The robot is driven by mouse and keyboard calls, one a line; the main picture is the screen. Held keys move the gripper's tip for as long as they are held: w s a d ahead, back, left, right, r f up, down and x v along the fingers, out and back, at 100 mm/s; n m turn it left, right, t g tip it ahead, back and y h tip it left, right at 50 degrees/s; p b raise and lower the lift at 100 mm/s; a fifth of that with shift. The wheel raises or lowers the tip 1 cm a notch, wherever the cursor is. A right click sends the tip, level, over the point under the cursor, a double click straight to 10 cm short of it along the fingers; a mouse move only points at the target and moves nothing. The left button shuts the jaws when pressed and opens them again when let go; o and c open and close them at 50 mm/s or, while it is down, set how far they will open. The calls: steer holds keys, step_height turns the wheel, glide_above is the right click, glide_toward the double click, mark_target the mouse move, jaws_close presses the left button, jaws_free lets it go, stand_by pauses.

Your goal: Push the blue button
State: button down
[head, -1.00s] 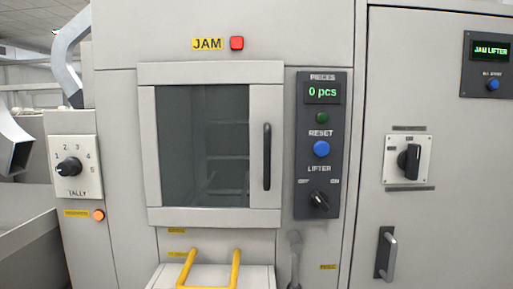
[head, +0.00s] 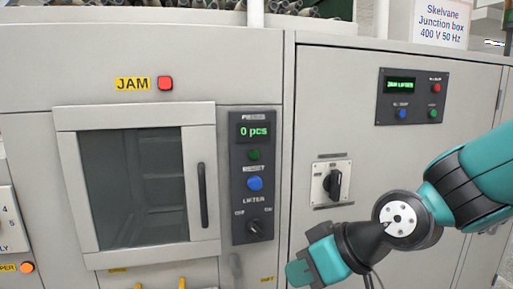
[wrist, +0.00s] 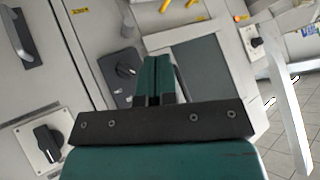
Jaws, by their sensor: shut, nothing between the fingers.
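A blue button (head: 255,183) labelled RESET sits on the dark control panel (head: 240,212), between a green button and the LIFTER knob. A smaller blue button (head: 402,113) is on the JAM LIFTER panel at the upper right. My gripper (head: 299,273) is in front of the machine, low and to the right of the control panel, apart from both blue buttons. In the wrist view its teal fingers (wrist: 158,80) are together and empty, pointing towards the control panel (wrist: 112,68). No blue button shows in that view; the fingers cover part of the panel.
A windowed door (head: 70,190) with a dark handle (head: 203,195) is left of the control panel. A rotary switch (head: 334,185) is to its right. The red JAM light (head: 165,83) is above the door. The display (head: 255,132) reads 0 pcs.

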mark_target(255, 183)
steer(key=w+a+r+t+y+p, duration=0.1)
steer(key=w+a+r+t+p, duration=0.2)
steer(key=w+r+p, duration=0.2)
steer(key=w, duration=0.3)
steer(key=shift+a+r+y, duration=0.3)
steer(key=shift+r+y, duration=0.05)
steer(key=shift+y, duration=0.05)
steer(key=shift+w+a+p, duration=0.35)
steer(key=shift+w+a, duration=0.05)
steer(key=shift+w, duration=1)
steer(key=shift+w+a+p, duration=0.4)
steer(key=shift+w+a, duration=0.05)
steer(key=shift+w, duration=0.95)
steer(key=shift+w+a+p, duration=0.35)
steer(key=shift+w+a, duration=0.05)
steer(key=shift+w, duration=1)
steer(key=shift+w, duration=0.15)
steer(key=shift+w+a, duration=0.1)
steer(key=shift+w, duration=0.15)
